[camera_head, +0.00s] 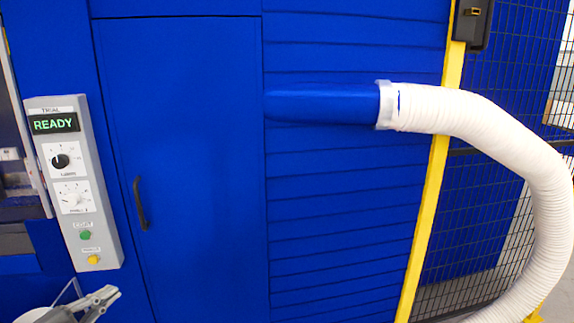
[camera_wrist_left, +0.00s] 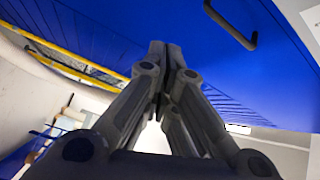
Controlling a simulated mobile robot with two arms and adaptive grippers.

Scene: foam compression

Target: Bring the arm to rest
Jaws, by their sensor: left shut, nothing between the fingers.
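My left gripper (camera_head: 112,294) shows at the bottom left of the head view, below the grey control panel (camera_head: 107,240). Its fingers are shut with nothing between them. In the left wrist view the closed fingertips (camera_wrist_left: 165,52) point toward the blue machine wall (camera_wrist_left: 185,25), apart from the black door handle (camera_wrist_left: 232,26). The panel has a display reading READY, two dials, a green button (camera_head: 86,235) and a yellow button (camera_head: 94,260). The gripper is a little below the yellow button and apart from it. My right gripper is not in view.
The blue door (camera_head: 190,120) with its black handle (camera_head: 141,203) is shut. A white corrugated hose (camera_head: 545,190) curves down on the right from a blue duct (camera_head: 320,104). A yellow post (camera_head: 428,210) and black mesh fence (camera_head: 490,200) stand behind it.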

